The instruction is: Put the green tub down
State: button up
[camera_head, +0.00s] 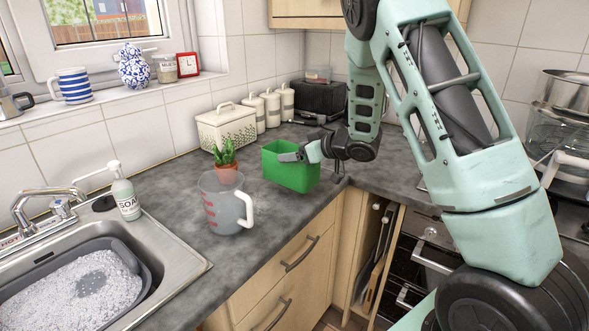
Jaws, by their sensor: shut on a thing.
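The green tub (289,172) is a small open-topped rectangular box at the middle of the picture, over the dark grey worktop near its front edge. My gripper (297,155) reaches in from the right and is shut on the tub's upper rim. The tub looks upright. I cannot tell whether its base touches the worktop. The far finger and part of the rim on the right are hidden by my gripper.
A measuring jug (226,203) and a potted succulent (226,165) stand close left of the tub. A cream bread bin (228,127) and several canisters (271,107) stand behind. The sink (165,260) with a soap bottle (125,196) is at left. Bare worktop (190,225) lies left of the jug.

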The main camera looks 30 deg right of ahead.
jog(key=shift+f, duration=2.25)
jog(key=shift+f, duration=0.15)
jog(key=o, duration=1.2)
jog(key=b+v, duration=0.1)
jog(key=v, duration=1.1)
